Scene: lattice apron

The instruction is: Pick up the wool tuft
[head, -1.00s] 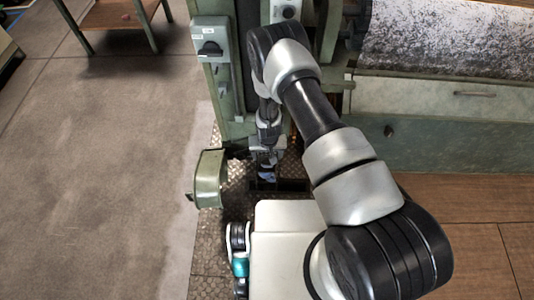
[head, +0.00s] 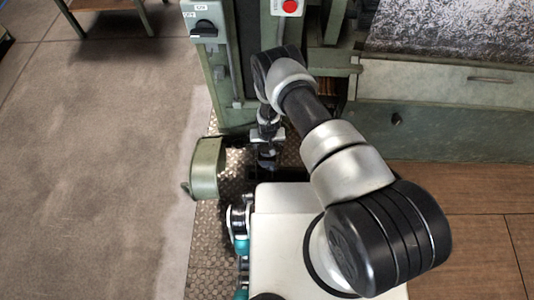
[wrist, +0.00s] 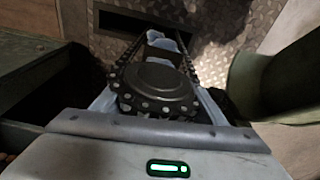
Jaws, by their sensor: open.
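I cannot make out the wool tuft in either view. My gripper (head: 268,158) hangs low between the green machine frame and my base, above the tread-plate floor. In the wrist view my gripper (wrist: 163,45) points down toward that floor, close to a dark slot. It is open, and I see nothing that is clearly wool between the fingers. My own arm and the gripper body hide part of the floor below.
A green rounded housing (head: 207,168) stands on the left of the gripper. The green machine (head: 232,95) with a switch box rises behind it. The tread-plate floor (wrist: 215,30) has a dark slot (wrist: 135,27). Open concrete floor (head: 110,170) lies to the left.

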